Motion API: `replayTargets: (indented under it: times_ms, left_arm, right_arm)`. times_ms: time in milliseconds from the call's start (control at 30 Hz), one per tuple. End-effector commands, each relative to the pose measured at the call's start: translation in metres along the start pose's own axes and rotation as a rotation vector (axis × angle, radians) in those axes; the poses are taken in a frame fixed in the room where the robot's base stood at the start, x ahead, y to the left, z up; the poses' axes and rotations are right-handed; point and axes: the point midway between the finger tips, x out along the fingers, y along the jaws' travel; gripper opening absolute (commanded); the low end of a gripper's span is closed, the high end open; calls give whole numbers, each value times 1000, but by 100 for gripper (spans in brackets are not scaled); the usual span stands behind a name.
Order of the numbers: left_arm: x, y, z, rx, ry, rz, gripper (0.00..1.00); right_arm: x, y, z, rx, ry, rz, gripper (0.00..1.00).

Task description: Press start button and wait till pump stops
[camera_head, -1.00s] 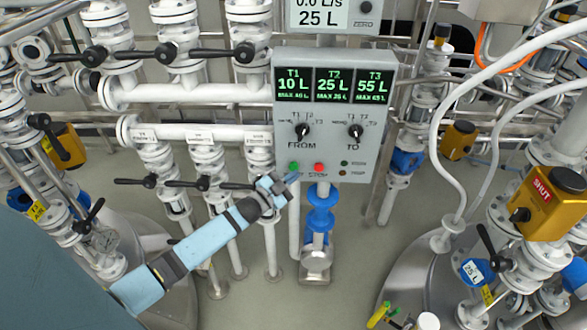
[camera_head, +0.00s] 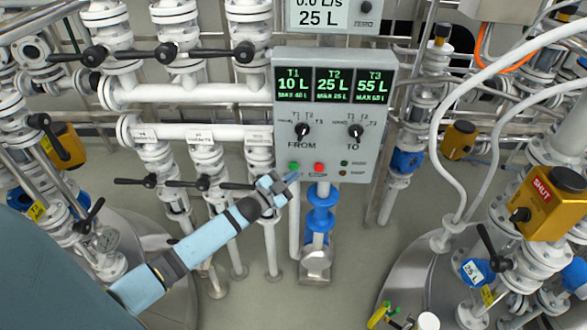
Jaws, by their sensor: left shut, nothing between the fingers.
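The grey control panel (camera_head: 326,158) stands in the middle of the head view. Its screens read T1 10 L, T2 25 L and T3 55 L. The FROM knob (camera_head: 302,130) and the TO knob (camera_head: 355,130) sit below the screens. The green start button (camera_head: 294,166) is at the lower left, beside the red stop button (camera_head: 319,168). My right gripper is not in view.
A flow display (camera_head: 320,14) above the panel reads 0.0 L/s and 25 L. White pipes with black-handled valves (camera_head: 203,183) stand left of the panel. A yellow box marked SHUT (camera_head: 548,203) and a tank (camera_head: 420,275) are at the right. Some grey floor is clear below.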

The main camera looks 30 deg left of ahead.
Motion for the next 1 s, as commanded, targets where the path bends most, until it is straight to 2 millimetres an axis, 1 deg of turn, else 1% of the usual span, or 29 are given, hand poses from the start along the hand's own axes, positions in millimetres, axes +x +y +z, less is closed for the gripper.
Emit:
replayTargets:
  times_ms: [167,1000]
  left_arm:
    - [4,-3,3,1,1,0,0]
    - [8,-6,6,0,0,0,0]
  right_arm:
    - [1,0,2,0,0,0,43]
    - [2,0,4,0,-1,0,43]
